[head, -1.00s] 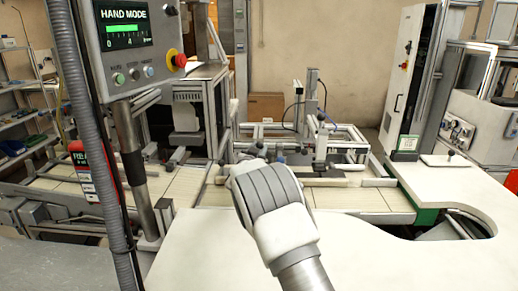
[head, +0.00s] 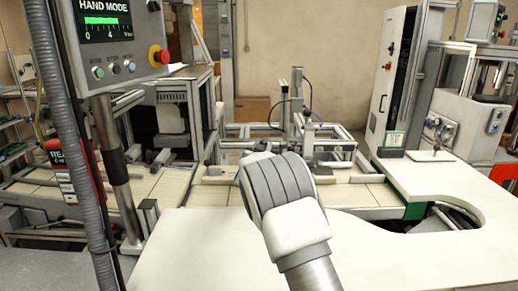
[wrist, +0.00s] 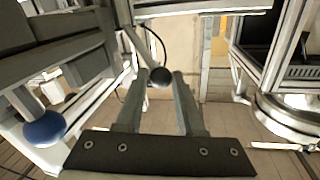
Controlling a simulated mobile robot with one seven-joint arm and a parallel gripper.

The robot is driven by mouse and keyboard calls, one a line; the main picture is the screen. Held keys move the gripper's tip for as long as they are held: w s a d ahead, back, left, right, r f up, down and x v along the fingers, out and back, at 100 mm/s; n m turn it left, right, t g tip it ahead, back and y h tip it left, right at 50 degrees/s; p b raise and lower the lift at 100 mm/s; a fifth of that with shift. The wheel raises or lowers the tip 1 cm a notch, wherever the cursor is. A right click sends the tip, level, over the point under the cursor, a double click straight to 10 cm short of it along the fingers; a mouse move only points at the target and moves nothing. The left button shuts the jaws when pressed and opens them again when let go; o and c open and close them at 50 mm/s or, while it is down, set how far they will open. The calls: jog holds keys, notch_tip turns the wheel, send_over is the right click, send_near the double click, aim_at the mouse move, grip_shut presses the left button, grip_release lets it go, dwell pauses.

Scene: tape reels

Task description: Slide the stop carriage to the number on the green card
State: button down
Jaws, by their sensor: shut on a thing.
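In the wrist view my gripper (wrist: 160,78) has its two grey fingers closed on a dark ball knob (wrist: 160,76). A thin grey rod (wrist: 136,42) runs up and left from the knob. I cannot tell for sure whether this knob belongs to the stop carriage. In the head view my own arm hides the gripper and what it holds. A small white and green card (head: 394,140) stands at the back left edge of the white worktop. Its number is too small to read.
A control panel (head: 115,45) reading "HAND MODE", with a red stop button, hangs at upper left on a post. A metal frame with rails (head: 310,140) stands behind my arm. A blue knob (wrist: 45,128) is left of the fingers. The white worktop (head: 400,250) is mostly clear.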

jog(key=shift+f, duration=0.1)
jog(key=c, duration=0.6)
grip_release()
jog(key=s+a, duration=0.1)
jog(key=s, duration=0.4)
jog(key=s+a, duration=0.1)
jog(key=s, duration=0.5)
jog(key=s+a, duration=0.1)
jog(key=s, duration=0.5)
jog(key=shift+a, duration=0.15)
